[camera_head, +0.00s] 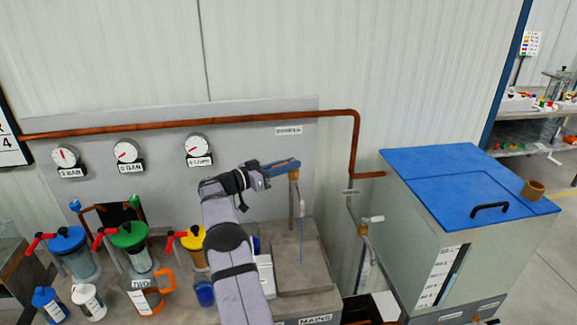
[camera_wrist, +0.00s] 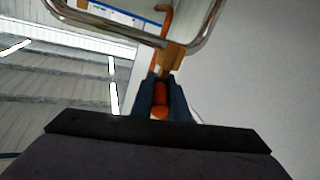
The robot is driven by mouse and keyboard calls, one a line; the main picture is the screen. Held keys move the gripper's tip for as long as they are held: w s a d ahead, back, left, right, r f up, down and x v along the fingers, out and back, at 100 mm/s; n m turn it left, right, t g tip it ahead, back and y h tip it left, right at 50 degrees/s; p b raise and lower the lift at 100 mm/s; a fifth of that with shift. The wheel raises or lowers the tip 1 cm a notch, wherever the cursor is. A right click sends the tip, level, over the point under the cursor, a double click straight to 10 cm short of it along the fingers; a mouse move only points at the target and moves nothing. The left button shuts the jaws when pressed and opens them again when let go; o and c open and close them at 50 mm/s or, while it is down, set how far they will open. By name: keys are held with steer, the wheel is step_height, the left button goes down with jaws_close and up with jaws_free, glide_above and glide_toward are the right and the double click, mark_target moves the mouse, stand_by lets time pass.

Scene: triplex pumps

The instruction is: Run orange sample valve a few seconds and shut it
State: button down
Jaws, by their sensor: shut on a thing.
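My gripper (camera_head: 292,164) reaches right along the back panel to the brass-coloured sample valve (camera_head: 293,175). In the wrist view my gripper (camera_wrist: 162,98) has its two dark blue fingers closed on the orange valve handle (camera_wrist: 161,97). The brass valve body (camera_wrist: 171,58) is just beyond the fingertips. A grey spout (camera_head: 301,206) hangs below the valve in the head view. A thin blue line (camera_head: 301,242), like a stream of water, runs down from it toward the grey block. My fingers hide most of the handle in the head view.
Pumps with blue (camera_head: 68,239), green (camera_head: 129,234) and yellow (camera_head: 194,238) lids stand at left. An orange-handled jug (camera_head: 148,296) is in front. A blue-lidded tank (camera_head: 465,180) stands at right. A copper pipe (camera_head: 230,118) crosses above.

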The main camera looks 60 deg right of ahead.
steer(key=shift+r, duration=0.15)
steer(key=c, duration=1.7)
jaws_free()
steer(key=shift+w+a+f+b, duration=0.2)
steer(key=shift+w+a+b, duration=0.2)
steer(key=shift+a, duration=0.15)
steer(key=shift+b+v, duration=1.1)
steer(key=shift+v, duration=1.85)
steer(key=shift+s+r, duration=0.15)
steer(key=shift+c, duration=0.3)
